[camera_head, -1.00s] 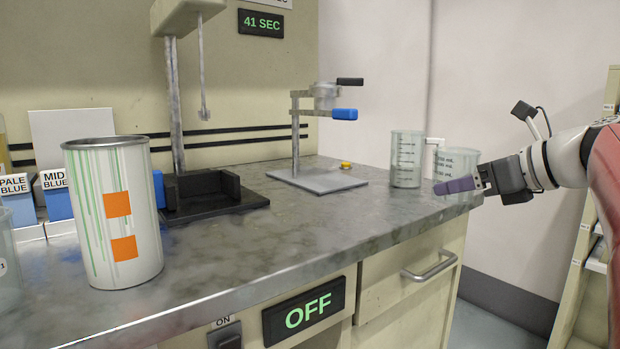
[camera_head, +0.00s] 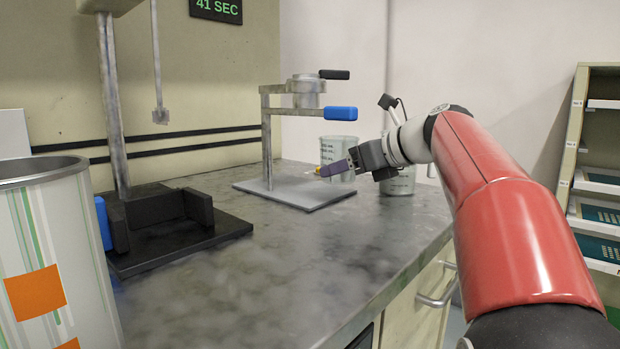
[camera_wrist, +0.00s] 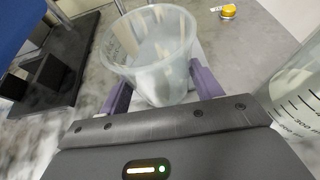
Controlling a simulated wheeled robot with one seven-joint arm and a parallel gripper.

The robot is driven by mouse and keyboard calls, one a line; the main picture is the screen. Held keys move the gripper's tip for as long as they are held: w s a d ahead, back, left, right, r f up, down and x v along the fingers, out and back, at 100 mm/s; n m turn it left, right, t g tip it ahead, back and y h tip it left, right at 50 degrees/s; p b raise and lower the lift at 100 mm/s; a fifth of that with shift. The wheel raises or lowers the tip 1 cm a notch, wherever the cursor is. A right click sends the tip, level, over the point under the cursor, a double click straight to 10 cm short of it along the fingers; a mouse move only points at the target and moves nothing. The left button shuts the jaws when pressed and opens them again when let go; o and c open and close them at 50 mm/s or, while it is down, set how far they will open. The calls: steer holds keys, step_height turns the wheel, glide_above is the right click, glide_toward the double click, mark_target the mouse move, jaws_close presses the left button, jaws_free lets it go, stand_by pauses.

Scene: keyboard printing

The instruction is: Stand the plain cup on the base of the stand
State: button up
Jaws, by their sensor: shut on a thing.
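The plain cup (camera_head: 336,150) is clear, handleless and upright, with faint markings. It stands at the right of the stand's base in the head view; I cannot tell whether it is lifted. My gripper (camera_head: 337,170) is shut on it. In the wrist view, the cup (camera_wrist: 152,55) sits between the purple fingers (camera_wrist: 163,88), open rim up, and looks empty. The stand (camera_head: 268,140) has a grey post, a ring holder on top and a blue handle. Its flat light-grey base (camera_head: 300,196) is bare.
A graduated clear jug (camera_head: 398,182) with a handle stands right beside my wrist. A black stand (camera_head: 180,240) is at the left, with a large striped can (camera_head: 60,250) in front. A small yellow thing (camera_wrist: 228,12) lies behind the cup. The middle counter (camera_head: 270,270) is clear.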

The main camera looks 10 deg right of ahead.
mark_target(312, 192)
steer(key=w+a, duration=0.1)
steer(key=w, duration=0.1)
steer(key=w+a, duration=0.4)
steer(key=w, duration=0.1)
steer(key=shift+p, duration=0.3)
steer(key=shift+w+f, duration=0.1)
steer(key=shift+f+b, duration=0.95)
steer(key=shift+f, duration=0.65)
steer(key=shift+f, duration=0.1)
steer(key=o, duration=1.4)
steer(key=p+v, duration=0.1)
steer(key=v, duration=1.1)
